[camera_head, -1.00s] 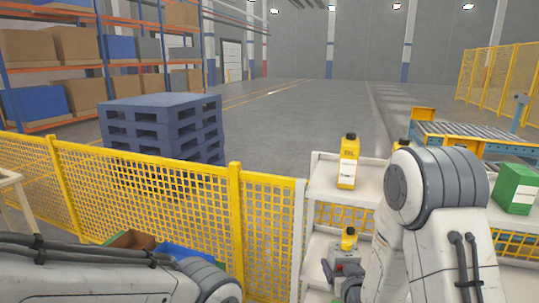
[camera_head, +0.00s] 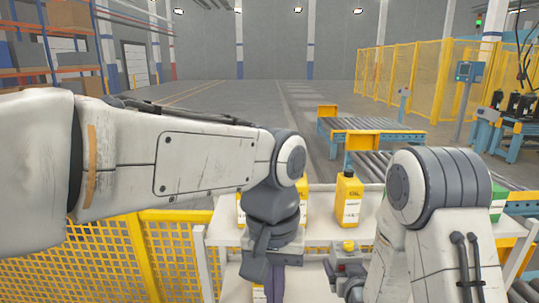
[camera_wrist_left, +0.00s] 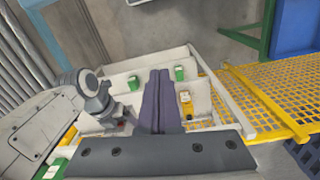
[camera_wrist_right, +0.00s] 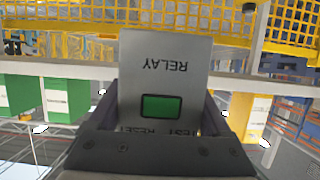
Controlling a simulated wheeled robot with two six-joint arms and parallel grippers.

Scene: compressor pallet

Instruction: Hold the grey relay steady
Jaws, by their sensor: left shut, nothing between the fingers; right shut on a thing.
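The grey relay (camera_wrist_right: 180,80) fills the middle of the right wrist view, with the lettering RELAY and a green screen; the lettering appears upside down. My right gripper (camera_wrist_right: 158,108) is shut on it, with a finger on each side. In the head view my right arm hides most of that grip. My left gripper (camera_wrist_left: 158,78) is shut and empty, its dark fingers together. In the head view the left gripper (camera_head: 275,284) points down over the white rack, to the left of my right arm.
The white rack (camera_head: 320,233) holds yellow bottles (camera_head: 348,198) and green boxes (camera_wrist_right: 68,98). A yellow mesh fence (camera_head: 105,262) runs along the left. A roller conveyor (camera_head: 370,124) stands behind. The floor beyond is clear.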

